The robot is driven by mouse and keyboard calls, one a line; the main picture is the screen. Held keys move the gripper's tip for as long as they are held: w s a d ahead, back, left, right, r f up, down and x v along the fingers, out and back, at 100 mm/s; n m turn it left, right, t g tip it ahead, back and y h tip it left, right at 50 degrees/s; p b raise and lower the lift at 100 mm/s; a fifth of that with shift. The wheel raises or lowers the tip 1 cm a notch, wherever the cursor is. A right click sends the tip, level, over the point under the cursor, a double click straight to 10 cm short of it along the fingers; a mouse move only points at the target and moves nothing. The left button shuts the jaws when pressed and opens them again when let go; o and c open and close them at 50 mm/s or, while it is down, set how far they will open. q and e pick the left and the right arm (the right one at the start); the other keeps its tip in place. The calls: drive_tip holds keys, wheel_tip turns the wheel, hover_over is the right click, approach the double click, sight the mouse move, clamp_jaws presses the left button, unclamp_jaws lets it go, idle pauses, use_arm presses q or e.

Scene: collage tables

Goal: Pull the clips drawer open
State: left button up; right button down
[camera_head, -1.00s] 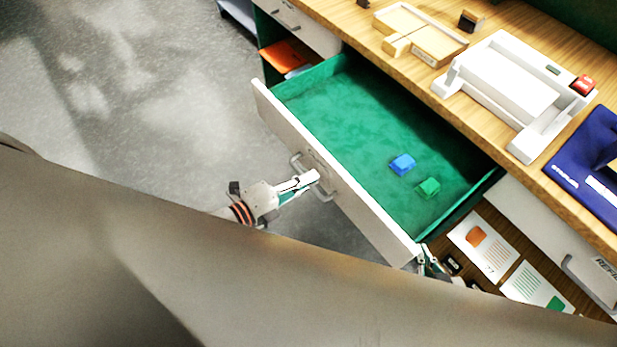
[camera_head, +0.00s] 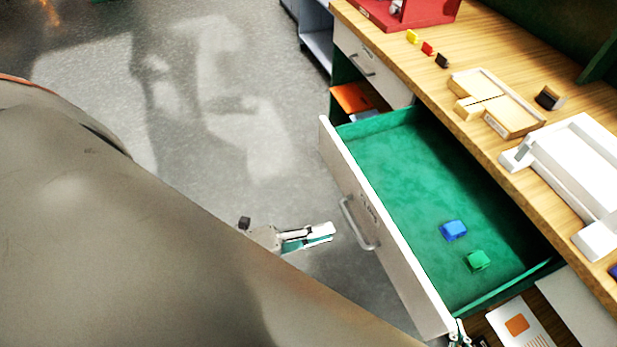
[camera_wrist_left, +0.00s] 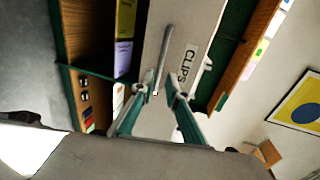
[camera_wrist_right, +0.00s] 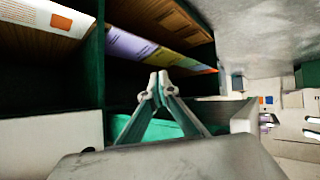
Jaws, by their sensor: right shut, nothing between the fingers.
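The clips drawer (camera_head: 348,185) is pulled out from the desk, with its green-lined inside in view. It holds a blue block (camera_head: 453,230) and a green block (camera_head: 478,261). Its bar handle (camera_head: 358,224) is on the pale front; the left wrist view shows the handle (camera_wrist_left: 163,60) beside the CLIPS label (camera_wrist_left: 187,62). My left gripper (camera_head: 328,232) is open and empty, just in front of the handle and apart from it. Its fingertips (camera_wrist_left: 157,90) also show in the left wrist view. My right gripper (camera_wrist_right: 159,84) is shut and empty, near the drawer's near front corner.
The wooden desktop (camera_head: 455,115) carries a small wooden tray (camera_head: 500,105), a white device (camera_head: 575,170), a red object (camera_head: 410,12) and small coloured blocks. Another closed drawer (camera_head: 375,65) is at the far end. Papers lie below at lower right. Floor left of the drawer is clear.

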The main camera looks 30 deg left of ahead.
use_arm(q)
drive_tip(key=shift+v, duration=1.6)
wheel_tip(320, 180, down, 12)
drive_tip(key=w+a+n+g+y, duration=0.1)
drive_tip(key=n+y, duration=0.5)
drive_tip(key=n, duration=1.4)
drive_tip(key=shift+w+n+g, duration=0.4)
drive_tip(key=shift+w, duration=0.3)
